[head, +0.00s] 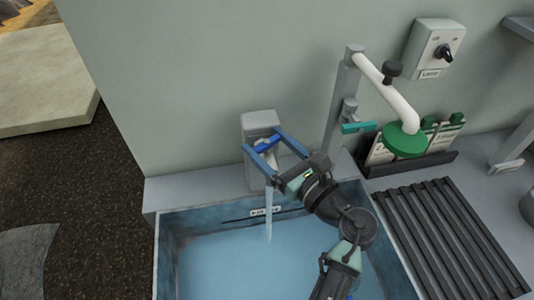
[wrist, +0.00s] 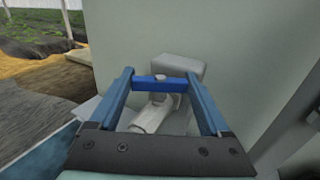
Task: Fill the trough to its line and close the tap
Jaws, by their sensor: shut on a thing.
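The trough (head: 163,245) is blue-walled and holds light blue water (head: 235,268). A dark fill line with a white label (head: 265,211) runs along its back inner wall, and the water surface looks a little below it. The grey tap (head: 261,121) stands on the wall behind the trough. A stream of water (head: 269,215) falls from it. My gripper (head: 262,139) has its two blue fingers around the tap's blue handle (head: 267,145), shut on its ends. The wrist view shows the handle (wrist: 160,85) lying crosswise between the fingers, above the pale spout (wrist: 153,115).
To the right are a dark slatted rack (head: 445,235), a white pipe with a green head (head: 404,140), and a teal-handled valve (head: 357,127). A switch box (head: 433,48) is on the wall. Dark ground lies left of the trough.

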